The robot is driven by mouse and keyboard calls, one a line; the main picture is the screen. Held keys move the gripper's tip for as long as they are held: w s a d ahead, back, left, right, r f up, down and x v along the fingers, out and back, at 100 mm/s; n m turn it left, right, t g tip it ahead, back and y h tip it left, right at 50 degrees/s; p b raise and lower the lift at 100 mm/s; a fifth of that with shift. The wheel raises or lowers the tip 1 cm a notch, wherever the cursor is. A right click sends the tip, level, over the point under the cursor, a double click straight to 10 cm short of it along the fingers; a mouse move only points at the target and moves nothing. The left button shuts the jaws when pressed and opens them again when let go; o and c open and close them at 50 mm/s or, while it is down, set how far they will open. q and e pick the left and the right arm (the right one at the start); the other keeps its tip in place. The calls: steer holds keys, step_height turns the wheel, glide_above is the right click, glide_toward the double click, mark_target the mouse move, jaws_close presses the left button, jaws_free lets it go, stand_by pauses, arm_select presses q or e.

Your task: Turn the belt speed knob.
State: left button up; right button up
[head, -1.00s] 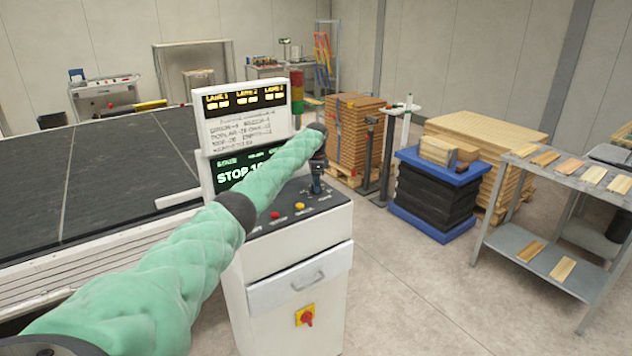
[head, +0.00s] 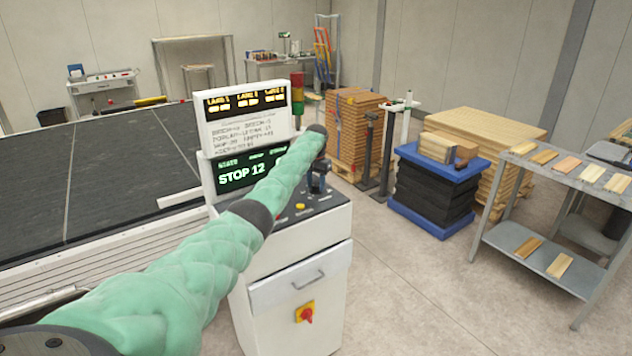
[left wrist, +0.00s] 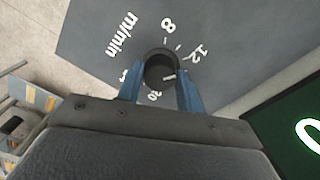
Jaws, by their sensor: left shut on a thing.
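The belt speed knob (left wrist: 158,66) is a round black knob on the dark panel, with white marks 8, 12, 20 and "m/min" around it. A short white line on it lies toward the right-hand finger. My left gripper (left wrist: 160,84) is shut on the knob, with one blue finger on each side. In the head view my left gripper (head: 318,178) points down at the right back of the console panel and hides the knob. My right gripper is not in view.
The white console (head: 297,270) carries red and yellow buttons (head: 300,206) near my forearm, and a red-and-yellow switch (head: 305,312) on its front. A lane sign (head: 245,115) and signal tower (head: 297,92) stand behind. The wide dark conveyor (head: 110,175) lies left.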

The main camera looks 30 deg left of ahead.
arm_select(q)
steer(key=shift+w+r+n+p, duration=0.1)
steer(key=shift+r+n+p, duration=0.2)
steer(key=shift+n, duration=0.6)
steer(key=n+p, duration=0.1)
steer(key=n, duration=0.2)
steer(key=shift+f, duration=0.1)
steer(key=shift+n, duration=0.8)
steer(key=o, duration=1)
steer(key=shift+f, duration=0.1)
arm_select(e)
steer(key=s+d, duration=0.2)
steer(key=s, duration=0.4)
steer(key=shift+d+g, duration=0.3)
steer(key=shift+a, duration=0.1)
